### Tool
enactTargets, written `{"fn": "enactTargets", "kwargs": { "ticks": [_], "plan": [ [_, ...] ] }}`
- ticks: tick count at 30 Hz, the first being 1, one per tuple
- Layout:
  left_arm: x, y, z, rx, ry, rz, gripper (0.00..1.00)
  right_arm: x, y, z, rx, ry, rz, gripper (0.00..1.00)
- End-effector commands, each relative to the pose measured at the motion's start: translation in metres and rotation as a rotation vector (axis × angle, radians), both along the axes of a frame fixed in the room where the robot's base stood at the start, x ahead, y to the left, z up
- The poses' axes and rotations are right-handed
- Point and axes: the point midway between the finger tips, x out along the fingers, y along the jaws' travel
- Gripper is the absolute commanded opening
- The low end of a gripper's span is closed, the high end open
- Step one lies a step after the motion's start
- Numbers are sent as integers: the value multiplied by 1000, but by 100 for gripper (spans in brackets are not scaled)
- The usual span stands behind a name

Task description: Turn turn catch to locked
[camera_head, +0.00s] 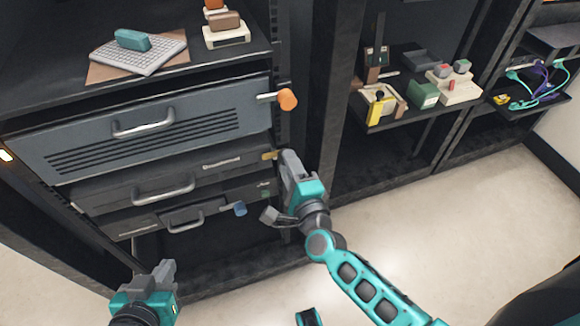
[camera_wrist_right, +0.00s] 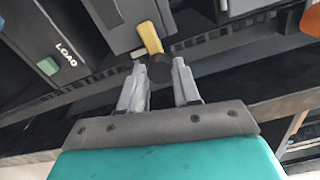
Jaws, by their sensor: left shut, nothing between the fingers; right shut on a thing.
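The turn catch shows in the right wrist view as a yellow lever (camera_wrist_right: 150,37) with a dark round knob (camera_wrist_right: 160,69). In the head view its yellow part (camera_head: 269,155) shows at the right edge of a middle drawer unit; the knob is hidden there behind my right gripper. My right gripper (camera_head: 287,158) is shut on the knob, with its two fingertips on either side of it in the wrist view (camera_wrist_right: 159,75). My left gripper (camera_head: 160,275) is shut and empty, low at the left, in front of the rack and away from the catch.
Above, the large grey drawer (camera_head: 150,130) has an orange-knobbed lever (camera_head: 286,99). Below, a blue knob (camera_head: 240,208) sticks out from the lower unit. A keyboard (camera_head: 138,52) lies on the rack top. Shelves with small devices (camera_head: 455,88) and cables (camera_head: 535,85) stand right.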

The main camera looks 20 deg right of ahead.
Motion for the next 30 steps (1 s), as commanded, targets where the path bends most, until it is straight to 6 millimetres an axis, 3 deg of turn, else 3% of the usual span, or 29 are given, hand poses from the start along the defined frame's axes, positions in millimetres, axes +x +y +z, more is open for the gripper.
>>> {"fn": "enactTargets", "kwargs": {
  "ticks": [16,17,24,30],
  "plan": [
    [-1,1,-2,5,2,-3,0,1,-1,2,25,-4,-2,1],
    [-1,1,-2,6,2,-3,0,1,-1,2,25,-4,-2,34],
    [-2,2,-2,10,3,-6,0,1,0,1,24,-2,-2,57],
    [-2,2,-3,10,3,-6,0,0,0,1,23,0,-1,57]
  ]
}}
